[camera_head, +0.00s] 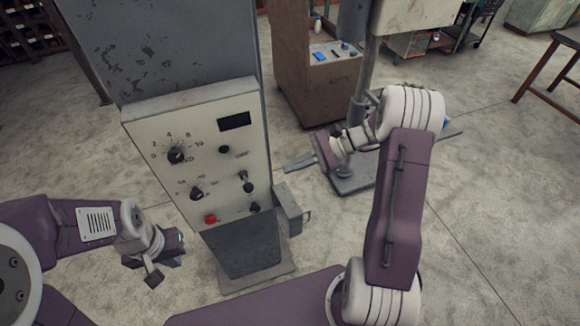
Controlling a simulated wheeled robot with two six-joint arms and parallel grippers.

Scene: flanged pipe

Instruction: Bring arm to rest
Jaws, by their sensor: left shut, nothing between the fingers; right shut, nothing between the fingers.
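My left gripper (153,270) is at the lower left, beside the base of the grey machine column and apart from it. It is seen partly from behind, with its dark fingers pointing down, and nothing shows in it. My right gripper (298,163) is near the centre, at the end of my raised and bent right arm. It points left towards the column, its fingers are together, and nothing is held. No flanged pipe can be made out.
The control panel (217,128) with knobs and a red button (210,219) stands between my grippers. A small grey box (288,212) sticks out on its right side. A brown cabinet (310,80) stands behind. A wooden stool (555,60) is at the right. Open floor (490,200) lies at right.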

